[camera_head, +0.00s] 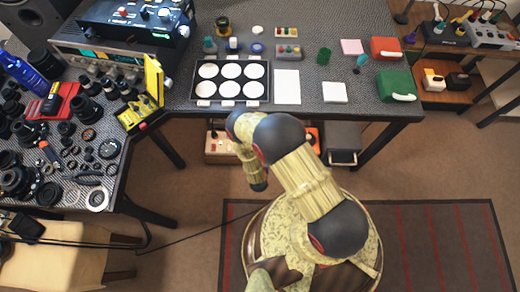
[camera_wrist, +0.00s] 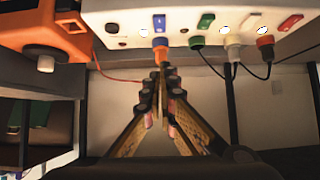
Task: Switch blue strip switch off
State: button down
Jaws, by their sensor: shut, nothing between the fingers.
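A white power strip (camera_wrist: 120,22) spans the top of the wrist view, with coloured rocker switches. The blue strip switch (camera_wrist: 159,22) is near the middle, directly above a blue plug (camera_wrist: 160,43). My gripper (camera_wrist: 161,70) is shut and empty, its fingertips just below that plug and in line with the blue switch. I cannot tell whether the fingertips touch the plug. In the head view my arm reaches toward the bench, and my fingertips and the blue switch cannot be made out there.
A green switch (camera_wrist: 206,20) and a red switch (camera_wrist: 290,23) sit to the right. A green plug (camera_wrist: 197,43), a white plug (camera_wrist: 232,42) and a red plug (camera_wrist: 265,42) have hanging cords. An orange device (camera_wrist: 45,40) stands at left. The bench (camera_head: 370,108) overhangs the lower shelf.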

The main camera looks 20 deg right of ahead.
jog(key=b+x, duration=0.4)
jog(key=x, duration=0.5)
jog(key=shift+w+d+f, duration=0.1)
jog(key=shift+w+f, duration=0.05)
jog(key=shift+f, duration=0.15)
notch_tip(320, 180, down, 2)
jog(key=shift+w+f+b, duration=0.1)
jog(key=shift+f+b, duration=0.05)
jog(key=shift+b, duration=0.45)
jog(key=shift+w+f+b, duration=0.15)
jog(key=shift+f+b, duration=0.15)
jog(key=shift+f, duration=0.3)
